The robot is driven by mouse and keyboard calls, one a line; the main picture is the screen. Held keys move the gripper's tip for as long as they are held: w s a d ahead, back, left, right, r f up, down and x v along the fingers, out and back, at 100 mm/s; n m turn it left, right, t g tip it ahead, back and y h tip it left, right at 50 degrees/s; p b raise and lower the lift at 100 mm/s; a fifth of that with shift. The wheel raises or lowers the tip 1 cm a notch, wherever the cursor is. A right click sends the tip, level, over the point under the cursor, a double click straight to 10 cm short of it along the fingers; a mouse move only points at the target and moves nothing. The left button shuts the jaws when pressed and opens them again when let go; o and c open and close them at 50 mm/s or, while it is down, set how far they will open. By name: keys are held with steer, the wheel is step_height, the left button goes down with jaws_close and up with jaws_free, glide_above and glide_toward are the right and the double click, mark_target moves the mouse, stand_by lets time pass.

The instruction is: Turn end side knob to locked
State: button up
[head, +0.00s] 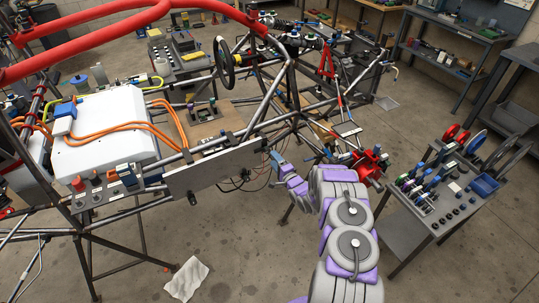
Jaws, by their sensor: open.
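A long grey side panel (215,167) runs along the near side of the tube chassis. A small black knob-like part (192,199) hangs at its lower edge, and another dark part (245,174) sits near its right end. I cannot tell which is the end side knob, and the locked mark or knob angle is too small to read. My gripper (276,157) is small in view, just right of the panel's right end, beside thin wires. It is open and appears empty. Whether it touches anything is unclear.
A white box (100,135) with orange cables sits on the chassis at left. A grey cart (418,213) with tools and a red vise-like part (370,163) stand right of my arm. A white cloth (187,279) lies on the floor. Floor in front of the panel is clear.

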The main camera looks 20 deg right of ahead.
steer(key=s+d+f+p, duration=0.1)
steer(key=s, duration=1.2)
